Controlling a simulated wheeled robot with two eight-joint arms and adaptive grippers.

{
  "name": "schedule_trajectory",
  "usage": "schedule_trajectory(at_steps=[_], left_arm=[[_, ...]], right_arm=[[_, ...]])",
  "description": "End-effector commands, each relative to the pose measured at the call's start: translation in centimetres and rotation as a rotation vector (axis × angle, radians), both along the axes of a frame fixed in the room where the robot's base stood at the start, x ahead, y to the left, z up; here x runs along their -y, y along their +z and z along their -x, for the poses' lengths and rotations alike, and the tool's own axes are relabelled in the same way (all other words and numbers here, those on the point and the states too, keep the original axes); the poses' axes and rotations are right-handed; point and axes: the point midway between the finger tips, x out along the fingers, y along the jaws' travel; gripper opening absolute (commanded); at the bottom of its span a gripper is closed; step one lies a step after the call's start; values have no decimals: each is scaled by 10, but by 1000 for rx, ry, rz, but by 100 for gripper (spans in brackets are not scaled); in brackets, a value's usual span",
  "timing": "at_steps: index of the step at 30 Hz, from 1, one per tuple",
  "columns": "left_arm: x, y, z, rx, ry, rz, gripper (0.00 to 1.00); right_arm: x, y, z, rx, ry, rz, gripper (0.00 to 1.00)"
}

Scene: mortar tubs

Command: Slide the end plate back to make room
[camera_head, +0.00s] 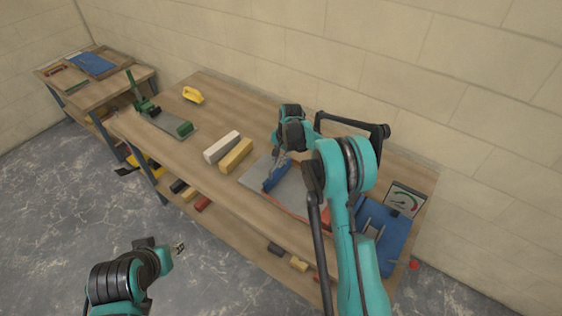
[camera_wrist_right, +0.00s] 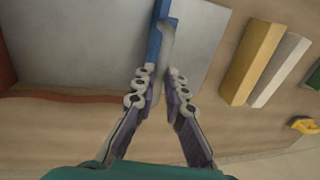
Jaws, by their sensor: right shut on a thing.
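The blue end plate (camera_head: 274,178) stands on edge on the flat grey plate (camera_head: 293,192) on the long workbench. In the right wrist view the end plate (camera_wrist_right: 154,42) is a narrow blue strip with a pale grey part beside it, over the grey surface (camera_wrist_right: 85,40). My right gripper (camera_head: 284,158) reaches down to the end plate; its fingers (camera_wrist_right: 158,80) are shut on it from both sides. The right arm hides part of the grey plate. My left gripper (camera_head: 179,247) hangs over the floor, away from the bench; its jaws are too small to read.
A yellow block (camera_head: 236,156) and a cream block (camera_head: 222,147) lie left of the grey plate. A black-handled frame (camera_head: 352,123) stands behind. A dial gauge (camera_head: 404,199) and a blue tray (camera_head: 391,238) are at the right.

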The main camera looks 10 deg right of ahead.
Motion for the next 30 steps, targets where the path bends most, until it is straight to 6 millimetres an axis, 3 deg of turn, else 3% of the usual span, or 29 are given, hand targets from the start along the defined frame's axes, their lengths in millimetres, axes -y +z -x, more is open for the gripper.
schedule_trajectory(at_steps=[3, 4, 6, 17, 20, 30], left_arm=[[0, 0, 0, 0, 0, 0, 40], [0, 0, 0, 0, 0, 0, 40], [0, 0, 0, 0, 0, 0, 40], [0, 0, 0, 0, 0, 0, 40], [0, 0, 0, 0, 0, 0, 40], [0, 0, 0, 0, 0, 0, 40]], right_arm=[[0, 0, 0, 1, 0, 1, 0], [1, 0, 0, 1, 0, 1, 17], [1, 0, 0, 1, 0, 1, 32], [1, 4, 1, -1, 0, 1, 32], [3, 16, 3, -1, -1, 1, 32], [12, 86, 14, -1, 0, 1, 32]])
